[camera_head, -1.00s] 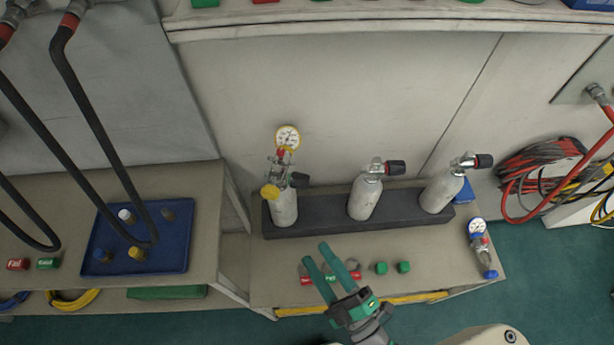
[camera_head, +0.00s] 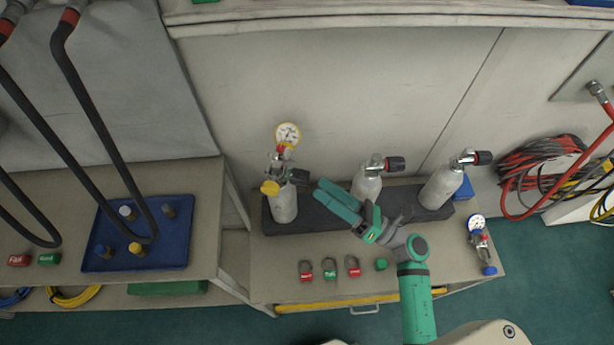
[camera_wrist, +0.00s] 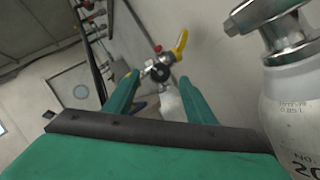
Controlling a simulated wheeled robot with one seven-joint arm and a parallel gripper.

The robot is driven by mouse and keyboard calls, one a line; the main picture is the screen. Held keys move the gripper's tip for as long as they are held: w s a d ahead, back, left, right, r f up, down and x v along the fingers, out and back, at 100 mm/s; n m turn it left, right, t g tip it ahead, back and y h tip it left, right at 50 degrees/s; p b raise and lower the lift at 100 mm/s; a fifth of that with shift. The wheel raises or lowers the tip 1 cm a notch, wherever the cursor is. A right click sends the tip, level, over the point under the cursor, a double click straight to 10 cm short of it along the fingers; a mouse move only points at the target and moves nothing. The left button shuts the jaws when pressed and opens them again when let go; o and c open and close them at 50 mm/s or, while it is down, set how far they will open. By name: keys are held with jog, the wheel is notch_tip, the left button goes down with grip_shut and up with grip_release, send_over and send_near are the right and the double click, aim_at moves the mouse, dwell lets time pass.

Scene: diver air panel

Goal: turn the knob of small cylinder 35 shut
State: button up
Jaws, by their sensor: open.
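Three small grey cylinders stand in a dark rack (camera_head: 320,216). The left cylinder (camera_head: 284,207) carries a yellow-rimmed gauge (camera_head: 287,134) and a black knob (camera_head: 299,177) on its right side. The middle cylinder (camera_head: 366,185) and right cylinder (camera_head: 440,188) have black-and-red knobs. I cannot read the number 35 on any. My gripper (camera_head: 319,189) is open, between the left and middle cylinders, its fingers pointing left towards the left cylinder's knob. In the wrist view that knob (camera_wrist: 160,73) shows beyond and between the fingertips. The near cylinder (camera_wrist: 290,115) at right bears partly cut-off print, "NO. 20".
Red and green tags (camera_head: 329,268) and a green block (camera_head: 381,264) lie on the bench front. A loose gauge fitting (camera_head: 479,238) lies at the right end. A blue tray (camera_head: 180,255) with several knobs and black hoses (camera_head: 95,120) are at left.

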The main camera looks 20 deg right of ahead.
aim_at(308, 180)
jog(key=shift+x, duration=3.15)
jog(key=c, duration=1)
